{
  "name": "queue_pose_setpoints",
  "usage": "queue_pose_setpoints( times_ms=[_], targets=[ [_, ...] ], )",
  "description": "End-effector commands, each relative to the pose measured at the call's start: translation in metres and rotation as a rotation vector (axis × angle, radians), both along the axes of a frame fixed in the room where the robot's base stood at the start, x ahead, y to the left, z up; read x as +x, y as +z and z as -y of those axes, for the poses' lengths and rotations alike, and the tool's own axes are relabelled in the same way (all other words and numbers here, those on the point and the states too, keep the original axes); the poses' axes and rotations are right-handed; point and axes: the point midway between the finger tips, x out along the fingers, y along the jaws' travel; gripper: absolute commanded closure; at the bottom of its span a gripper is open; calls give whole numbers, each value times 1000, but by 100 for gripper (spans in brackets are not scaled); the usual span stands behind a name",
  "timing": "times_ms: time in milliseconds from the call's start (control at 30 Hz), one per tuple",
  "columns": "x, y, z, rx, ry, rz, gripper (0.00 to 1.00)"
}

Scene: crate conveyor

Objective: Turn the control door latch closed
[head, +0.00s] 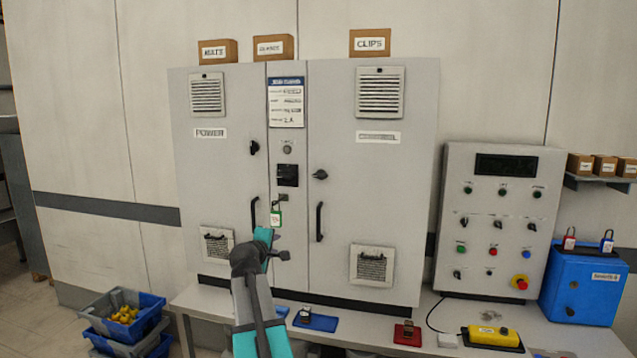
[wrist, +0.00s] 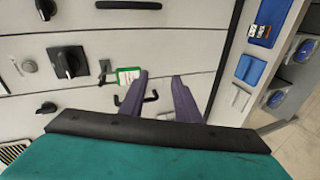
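The control door (head: 385,215) is the right door of the grey cabinet; its label is blurred. Its black latch (head: 320,174) sits near the door's left edge, its grip lying roughly sideways. The door looks flush with the cabinet. In the wrist view, which is turned sideways, the latch (wrist: 45,8) shows at the top left edge, partly cut off. My gripper (head: 285,255) is below and left of the latch, in front of the cabinet's lower middle, apart from the latch. In the wrist view my gripper (wrist: 160,75) has its two fingers apart with nothing held between them.
Door handles stand out on the power door (head: 254,212) and control door (head: 319,222). A green tag (head: 276,217) hangs between them below a black switch (head: 287,175). The power latch (head: 254,147) stands upright. A control panel (head: 497,215) stands to the right.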

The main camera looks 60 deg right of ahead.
Motion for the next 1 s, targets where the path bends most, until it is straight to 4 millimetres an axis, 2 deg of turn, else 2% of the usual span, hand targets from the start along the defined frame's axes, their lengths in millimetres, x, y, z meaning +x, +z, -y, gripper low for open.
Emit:
queue_pose_setpoints(
  times_ms=[33,200,300,400,500,600,1000],
  targets=[
    [-10,24,13,-41,-11,5,70],
    [-43,102,42,-181,-40,-3,70],
    [-62,139,53,-249,-57,-12,70],
    [-76,167,59,-299,-69,-20,70],
    [-85,183,63,-328,-77,-26,70],
    [-88,189,64,-339,-81,-28,70],
    [-87,189,64,-340,-80,-29,70]
  ],
)
